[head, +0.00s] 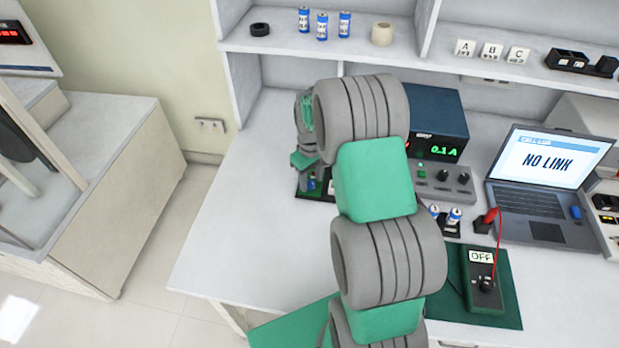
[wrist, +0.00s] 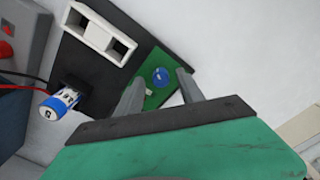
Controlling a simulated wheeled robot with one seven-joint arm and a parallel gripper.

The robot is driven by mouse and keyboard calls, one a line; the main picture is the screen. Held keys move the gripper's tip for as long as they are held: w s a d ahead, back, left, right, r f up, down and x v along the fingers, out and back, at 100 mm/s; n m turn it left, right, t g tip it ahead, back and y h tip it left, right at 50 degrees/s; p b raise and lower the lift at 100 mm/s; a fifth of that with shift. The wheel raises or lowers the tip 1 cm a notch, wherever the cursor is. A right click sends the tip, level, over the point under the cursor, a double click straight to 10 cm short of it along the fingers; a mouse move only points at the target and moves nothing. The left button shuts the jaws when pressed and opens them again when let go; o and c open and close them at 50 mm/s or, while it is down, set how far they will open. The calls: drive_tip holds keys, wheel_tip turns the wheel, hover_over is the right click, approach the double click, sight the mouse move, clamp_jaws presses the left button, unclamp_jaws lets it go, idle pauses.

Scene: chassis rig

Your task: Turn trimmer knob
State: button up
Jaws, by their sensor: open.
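The trimmer knob is a small round blue knob (wrist: 161,76) on a green circuit board (wrist: 152,92), which is fixed on a black base (wrist: 75,55). My gripper (wrist: 160,78) is open, and in the wrist view its two grey fingers lie left and right of the knob with gaps on both sides. I cannot tell how far the fingertips are above the board. In the head view my gripper (head: 306,168) is over the left part of the bench, and the blue knob (head: 311,184) shows just below it. My arm hides part of the base there.
A white part (wrist: 95,37) and a blue-and-white battery cell (wrist: 58,104) sit beside the board. A power supply (head: 437,125) reading 0.1 A stands behind. A laptop (head: 545,170) showing "NO LINK" and an "OFF" meter (head: 482,280) are at right. Bench left of the board is clear.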

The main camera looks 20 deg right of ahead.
drive_tip(key=shift+f, duration=0.3)
drive_tip(key=shift+c, duration=0.3)
drive_tip(key=shift+a, duration=0.1)
clamp_jaws()
